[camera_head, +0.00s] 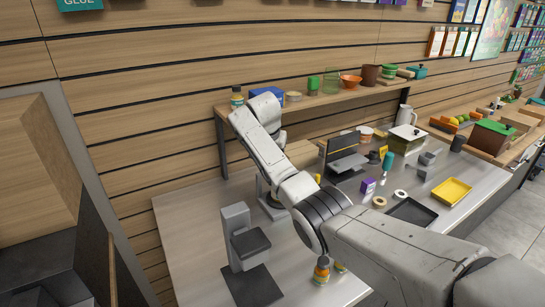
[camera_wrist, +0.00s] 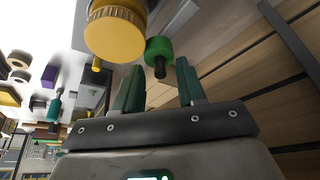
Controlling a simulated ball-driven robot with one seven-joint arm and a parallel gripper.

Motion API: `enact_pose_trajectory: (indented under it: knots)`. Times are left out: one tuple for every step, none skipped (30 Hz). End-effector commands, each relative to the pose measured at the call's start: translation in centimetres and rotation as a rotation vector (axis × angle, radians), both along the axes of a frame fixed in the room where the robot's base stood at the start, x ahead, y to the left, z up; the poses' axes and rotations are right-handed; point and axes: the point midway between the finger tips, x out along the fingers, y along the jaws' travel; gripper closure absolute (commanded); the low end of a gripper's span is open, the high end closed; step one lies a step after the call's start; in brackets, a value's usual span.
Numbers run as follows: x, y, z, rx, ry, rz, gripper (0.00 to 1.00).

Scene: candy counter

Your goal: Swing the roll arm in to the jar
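In the wrist view a large ribbed yellow cap (camera_wrist: 115,35) shows near the top, likely on the jar; the body is mostly cut off. Beside it is a green cylinder (camera_wrist: 158,46) with a black tip, perhaps part of the roll arm; I cannot tell for sure. My gripper (camera_wrist: 158,66) has its two dark green fingers apart. The green cylinder shows beyond the gap between the fingertips; I see no clear contact. In the head view my arm hides the gripper and most of the spot in front of it.
A grey stand device (camera_head: 248,246) is at the counter's near left. Jars with orange caps (camera_head: 322,268) stand near my arm. A shelf (camera_head: 330,97) runs along the wall above. A black tray (camera_head: 411,212) and a yellow tray (camera_head: 451,191) lie to the right.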

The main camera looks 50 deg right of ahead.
Motion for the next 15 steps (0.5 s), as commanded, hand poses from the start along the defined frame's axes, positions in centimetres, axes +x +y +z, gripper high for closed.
enact_pose_trajectory:
  knots:
    - [0.0,0.1,0.2,0.0,-0.002,0.001,0.6]
    - [0.0,0.2,0.4,-0.001,-0.002,0.001,0.6]
    - [0.0,0.4,0.8,-0.001,-0.003,0.002,0.6]
    - [0.0,0.5,1.2,-0.002,-0.003,0.002,0.6]
    - [-0.1,0.7,1.6,-0.002,-0.003,0.002,0.6]
    - [-0.2,0.9,2.2,-0.003,-0.004,0.002,0.6]
    - [-0.3,1.1,2.7,-0.002,-0.005,0.002,0.6]
    - [-0.3,1.3,3.3,-0.002,-0.005,0.003,0.6]
    - [-0.4,1.7,4.0,-0.002,-0.005,0.003,0.6]
    - [-0.5,1.9,4.6,-0.002,-0.004,0.002,0.6]
    - [-0.6,2.1,5.1,-0.001,-0.005,0.002,0.6]
    - [-0.7,2.4,5.8,-0.002,-0.005,0.002,0.6]
    - [-0.8,2.5,6.4,-0.002,-0.005,0.002,0.6]
    - [-0.9,2.7,6.9,-0.002,-0.005,0.002,0.6]
    - [-1.0,3.0,7.4,-0.002,-0.003,0.002,0.6]
